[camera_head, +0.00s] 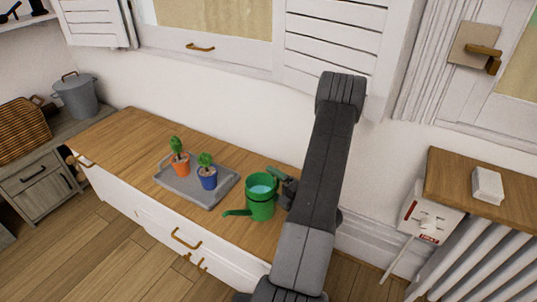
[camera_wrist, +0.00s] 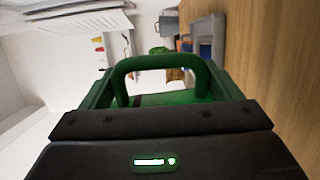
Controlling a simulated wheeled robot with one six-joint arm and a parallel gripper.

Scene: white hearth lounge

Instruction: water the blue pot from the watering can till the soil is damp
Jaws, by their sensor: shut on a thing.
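The green watering can (camera_head: 260,210) is at the right part of the wooden cabinet top, upright, its spout pointing left and pale blue water showing inside. My gripper (camera_head: 284,187) is shut on it from the right. The can's green handle (camera_wrist: 160,62) also fills the middle of the wrist view. I cannot tell if the can touches the cabinet top. The blue pot (camera_head: 208,183) holds a small green plant and stands on a grey tray (camera_head: 188,189), left of the can and apart from it. Its soil is too small to judge as dry or damp.
An orange pot (camera_head: 180,168) with a cactus-like plant shares the tray, left of the blue pot. The cabinet top (camera_head: 125,140) is clear left of the tray. A grey lidded pot (camera_head: 76,98) and a wicker basket (camera_head: 22,130) stand at the far left. A radiator (camera_head: 485,262) is at right.

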